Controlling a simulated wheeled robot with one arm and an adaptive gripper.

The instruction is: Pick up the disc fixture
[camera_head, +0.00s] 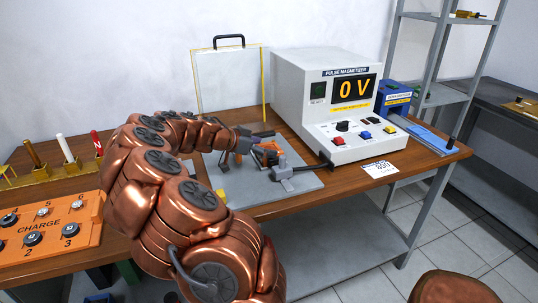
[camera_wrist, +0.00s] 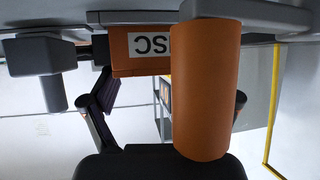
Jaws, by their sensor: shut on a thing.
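The disc fixture is orange and sits low over the grey plate (camera_head: 300,197) in the head view, mostly hidden by my gripper (camera_head: 258,145). In the wrist view, which looks upside down, its thick orange cylinder (camera_wrist: 206,90) fills the middle. The contact on the far side is hidden. I cannot tell whether the fixture touches the plate.
A grey clamp block (camera_head: 287,175) with a black cable stands right of the fixture. The pulse magnetizer (camera_head: 310,90) behind reads 0 V. A clear yellow-edged panel (camera_head: 228,82) stands at the back. An orange CHARGE tray (camera_head: 50,240) lies at left.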

